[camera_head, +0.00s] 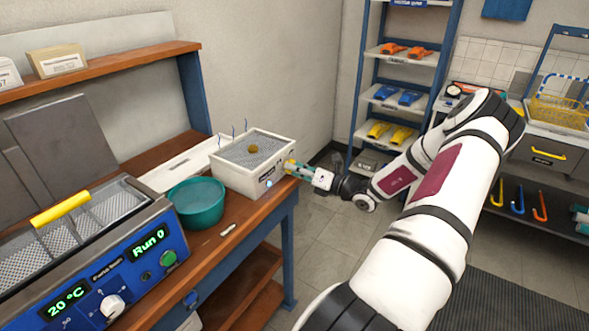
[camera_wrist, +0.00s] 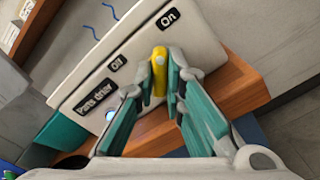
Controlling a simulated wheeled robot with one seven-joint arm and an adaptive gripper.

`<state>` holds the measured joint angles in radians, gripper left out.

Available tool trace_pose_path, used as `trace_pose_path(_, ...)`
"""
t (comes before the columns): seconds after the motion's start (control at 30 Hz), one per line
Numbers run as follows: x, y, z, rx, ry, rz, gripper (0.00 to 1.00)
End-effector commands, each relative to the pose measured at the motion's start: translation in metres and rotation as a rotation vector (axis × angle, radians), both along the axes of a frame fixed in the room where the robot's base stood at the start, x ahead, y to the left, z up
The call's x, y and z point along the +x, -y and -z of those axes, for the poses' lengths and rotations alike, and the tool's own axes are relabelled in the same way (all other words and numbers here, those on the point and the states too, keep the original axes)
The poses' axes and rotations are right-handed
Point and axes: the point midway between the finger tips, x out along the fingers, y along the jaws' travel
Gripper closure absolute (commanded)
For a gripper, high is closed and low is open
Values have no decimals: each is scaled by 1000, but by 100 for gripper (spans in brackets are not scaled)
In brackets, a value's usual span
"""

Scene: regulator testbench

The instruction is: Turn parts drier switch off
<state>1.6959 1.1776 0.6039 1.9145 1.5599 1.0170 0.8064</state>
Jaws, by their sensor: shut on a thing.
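The parts drier (camera_head: 240,178) is a white box with a mesh top at the right end of the wooden bench. In the wrist view its front panel (camera_wrist: 140,52) carries the labels "Parts drier", "Off" and "On". A yellow switch lever (camera_wrist: 159,62) stands out between the gripper fingers, beside both labels; I cannot tell which setting it is at. My gripper (camera_wrist: 161,78), with teal fingers, is shut on the lever. In the head view my gripper (camera_head: 296,168) is at the drier's right side. A small round light (camera_wrist: 110,115) glows pale on the panel.
A teal bowl (camera_head: 196,208) stands on the bench left of the drier. A blue parts washer (camera_head: 120,275) reading "20 °C" and "Run 0" is at the front left. A blue shelf rack (camera_head: 398,57) stands behind my arm. Floor (camera_head: 325,235) right of the bench is clear.

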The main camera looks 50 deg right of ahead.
Motion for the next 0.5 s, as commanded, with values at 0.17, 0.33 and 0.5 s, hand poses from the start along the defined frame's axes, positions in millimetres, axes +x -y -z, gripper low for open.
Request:
trace_pose_path(0.17, 0, 0, 0, -27, 1, -1, 100)
trace_pose_path(0.33, 0, 0, 1, -105, 6, -2, 100)
trace_pose_path(0.5, 0, 0, 1, -233, 15, -1, 100)
